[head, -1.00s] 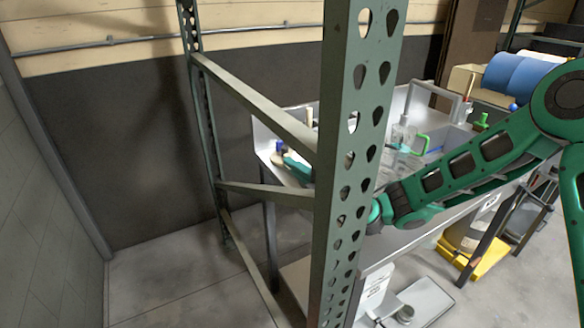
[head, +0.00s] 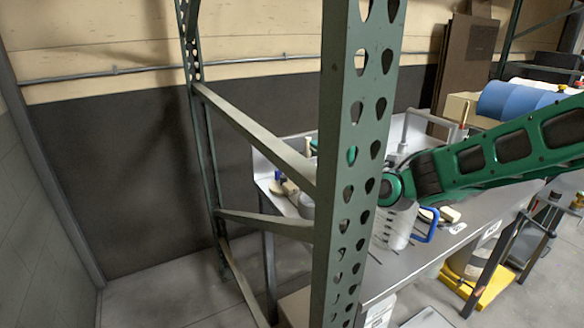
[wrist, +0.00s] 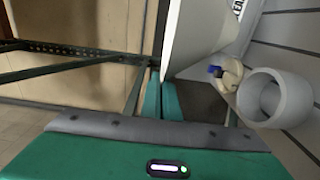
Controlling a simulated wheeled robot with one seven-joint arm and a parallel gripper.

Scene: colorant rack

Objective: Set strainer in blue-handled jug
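The blue-handled jug (head: 399,226) is clear and stands upright on the grey bench in the head view, just right of the green post. Its blue handle points right. My wrist is above the jug, and the post and wrist hide my gripper there. In the wrist view my gripper (wrist: 159,82) has its two teal fingers close together. A large pale cone-shaped piece, which looks like the strainer (wrist: 200,38), meets the fingertips at its edge. The fingers look shut on that edge, though the contact is partly hidden. The strainer is not clearly seen in the head view.
The perforated green post (head: 345,220) stands close before the bench (head: 385,275), with cross-braces to its left. Small items lie on the bench left and right of the post. A white round vessel (wrist: 278,98) shows in the wrist view.

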